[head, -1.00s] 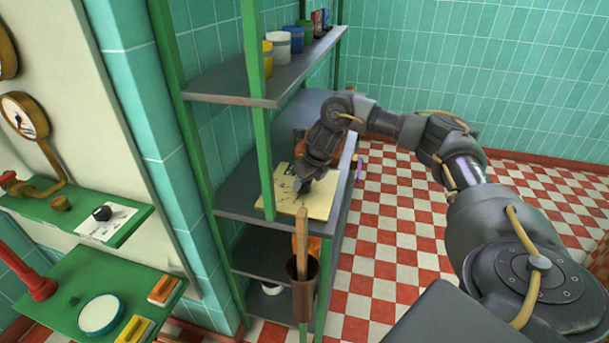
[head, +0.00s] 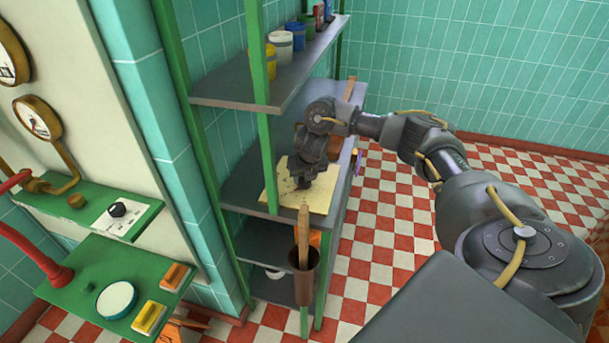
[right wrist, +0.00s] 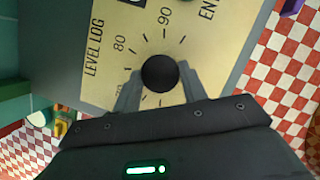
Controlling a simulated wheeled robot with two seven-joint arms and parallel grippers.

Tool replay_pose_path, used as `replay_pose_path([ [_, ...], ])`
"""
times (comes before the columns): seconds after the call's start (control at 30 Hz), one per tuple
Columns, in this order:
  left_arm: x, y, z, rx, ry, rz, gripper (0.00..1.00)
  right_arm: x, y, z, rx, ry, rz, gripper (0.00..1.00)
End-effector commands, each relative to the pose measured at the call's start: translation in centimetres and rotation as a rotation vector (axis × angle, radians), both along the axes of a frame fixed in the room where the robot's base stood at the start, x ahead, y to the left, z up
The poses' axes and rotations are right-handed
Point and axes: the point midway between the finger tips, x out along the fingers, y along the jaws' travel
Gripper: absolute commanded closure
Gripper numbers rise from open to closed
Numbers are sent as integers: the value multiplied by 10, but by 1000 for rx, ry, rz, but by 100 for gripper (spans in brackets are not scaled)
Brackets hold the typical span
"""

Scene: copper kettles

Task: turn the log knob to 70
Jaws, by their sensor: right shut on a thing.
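The log knob (right wrist: 160,74) is a round black knob on a cream plate (right wrist: 110,70) lettered "LEVEL LOG", with 80 and 90 printed around the dial. In the head view the plate (head: 322,200) lies on the grey shelf. My right gripper (right wrist: 160,88) is shut on the knob, one finger on each side, and reaches down to it from above in the head view (head: 302,184). The gripper hides the lower part of the dial, and I cannot read the knob's pointer. My left gripper is not in view.
The green shelf post (head: 266,150) stands just left of my right gripper. An upper shelf (head: 235,88) holds several coloured pots. A holder (head: 304,275) with a wooden handle hangs at the shelf's front. Green wall ledges with another black knob (head: 117,209) are at left. The checkered floor is clear.

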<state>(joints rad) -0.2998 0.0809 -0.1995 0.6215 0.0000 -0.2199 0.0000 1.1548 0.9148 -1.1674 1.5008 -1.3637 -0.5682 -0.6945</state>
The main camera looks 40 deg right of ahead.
Motion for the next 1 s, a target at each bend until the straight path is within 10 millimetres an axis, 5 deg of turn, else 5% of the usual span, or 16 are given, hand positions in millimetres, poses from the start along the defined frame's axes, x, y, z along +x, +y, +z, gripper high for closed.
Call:
replay_pose_path([
  [0.33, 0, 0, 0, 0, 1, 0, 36, 0, -1, 1, -2, -2, -5, 81],
  [0.37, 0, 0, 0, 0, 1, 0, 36, 0, -2, 1, -2, -2, -5, 57],
  [0.53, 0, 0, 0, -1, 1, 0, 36, 1, -1, 1, -1, -2, -4, 36],
  [0.83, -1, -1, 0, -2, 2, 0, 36, 0, 0, 2, -1, -2, -1, 36],
  [1.0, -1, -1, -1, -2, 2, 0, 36, -6, 4, 21, 0, -3, 2, 36],
])
